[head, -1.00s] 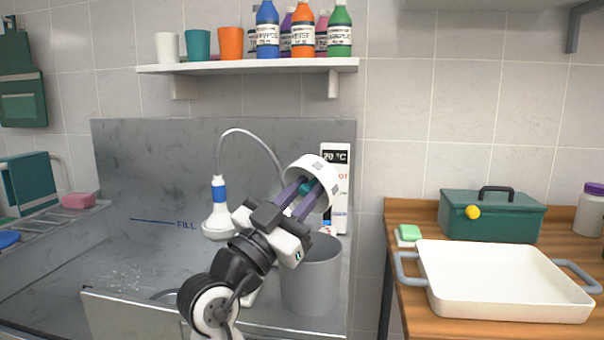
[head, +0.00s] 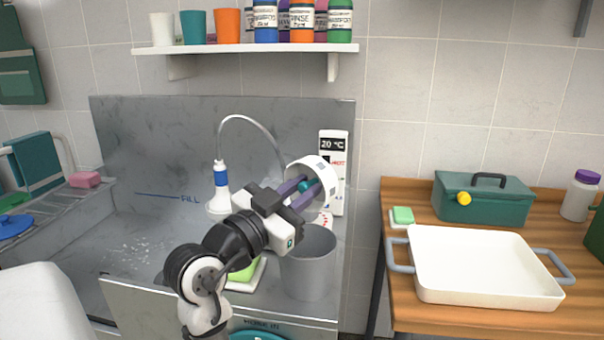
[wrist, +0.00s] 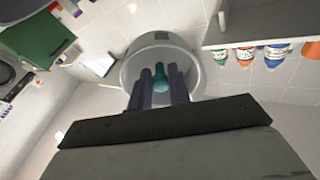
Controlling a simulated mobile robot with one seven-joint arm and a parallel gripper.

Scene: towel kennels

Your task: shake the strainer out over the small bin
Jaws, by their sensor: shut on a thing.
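My gripper (head: 305,187) is shut on the strainer (head: 322,172), a white cup-like piece with a teal knob between my fingers. In the wrist view the strainer (wrist: 190,62) shows as a round pale cup opening toward my fingers, with the teal knob (wrist: 160,78) gripped at its middle. The strainer is tilted on its side in the air. The small bin (head: 308,268) is a grey open-topped cylinder standing below and close to it at the tub's right end. The strainer is above the bin's rim. Whether anything clings to the strainer cannot be seen.
A temperature panel (head: 334,160) is right behind the strainer. A shower head (head: 220,195) on a hose hangs to the left. A green item (head: 245,272) lies beside the bin. A white tray (head: 480,265) and a green toolbox (head: 483,200) stand on the wooden table at right.

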